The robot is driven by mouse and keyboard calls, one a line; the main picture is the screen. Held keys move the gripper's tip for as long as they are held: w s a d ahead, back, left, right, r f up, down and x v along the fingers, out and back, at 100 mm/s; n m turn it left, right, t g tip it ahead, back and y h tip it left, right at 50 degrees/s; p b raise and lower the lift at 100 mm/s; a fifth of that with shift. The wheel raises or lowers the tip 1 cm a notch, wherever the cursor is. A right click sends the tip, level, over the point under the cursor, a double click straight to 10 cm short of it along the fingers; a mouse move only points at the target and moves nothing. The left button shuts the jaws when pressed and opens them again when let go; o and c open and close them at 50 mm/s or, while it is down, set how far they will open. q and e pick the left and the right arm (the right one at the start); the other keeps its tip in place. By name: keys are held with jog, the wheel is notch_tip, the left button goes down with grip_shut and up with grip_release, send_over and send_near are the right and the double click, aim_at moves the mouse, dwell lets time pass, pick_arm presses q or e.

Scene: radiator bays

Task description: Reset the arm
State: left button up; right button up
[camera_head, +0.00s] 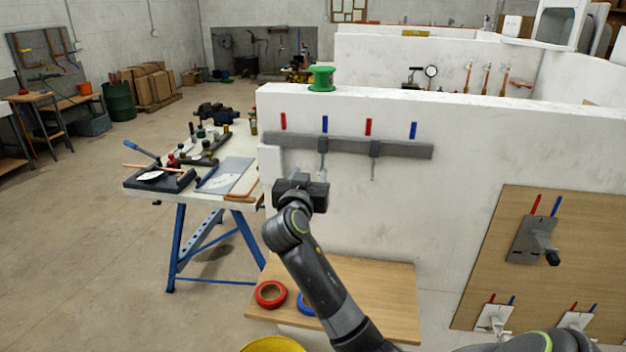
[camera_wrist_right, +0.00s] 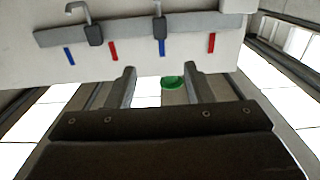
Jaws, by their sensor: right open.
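My right gripper (camera_head: 302,186) is raised in front of the white bay wall, just below the left part of a grey rail. It also shows in the right wrist view (camera_wrist_right: 160,75), where its two fingers stand apart with nothing between them that I can see held. My right arm reaches up from the bottom of the head view. My left gripper does not show in the head view.
The grey rail (camera_head: 400,149) is on the white wall (camera_head: 460,140), with red and blue strips above it. A green spool (camera_head: 321,79) stands on the wall top. A wooden shelf (camera_head: 385,290) holds red tape (camera_head: 270,301). A cluttered workbench (camera_head: 205,185) stands left.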

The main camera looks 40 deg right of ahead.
jog(key=s+a+f+n+g+y, duration=0.1)
jog(key=s+f+n+g+y, duration=0.15)
jog(key=s+f, duration=0.7)
jog(key=s+f+n+g+y, duration=0.1)
jog(key=s+f+n+y, duration=0.15)
jog(key=s+f, duration=0.65)
jog(key=s+a+f+n+g+y, duration=0.1)
jog(key=s+a+f+g+y, duration=0.2)
jog(key=s, duration=0.4)
jog(key=s+a+f+n+g+y, duration=0.1)
jog(key=s+a+f, duration=0.1)
jog(key=s+f, duration=0.4)
jog(key=s+a+f+n+g+y, duration=0.2)
jog(key=s+a+f, duration=0.1)
jog(key=s, duration=0.5)
notch_tip(320, 180, down, 28)
jog(key=d+b, duration=0.2)
pick_arm(q)
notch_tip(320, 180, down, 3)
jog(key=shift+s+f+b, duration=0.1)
jog(key=shift+b, duration=0.45)
pick_arm(e)
jog(key=s+a+f+g+y, duration=0.1)
jog(key=s+f+g, duration=0.1)
jog(key=s+f, duration=1.2)
jog(key=shift+s+f, duration=0.35)
jog(key=shift+f, duration=0.25)
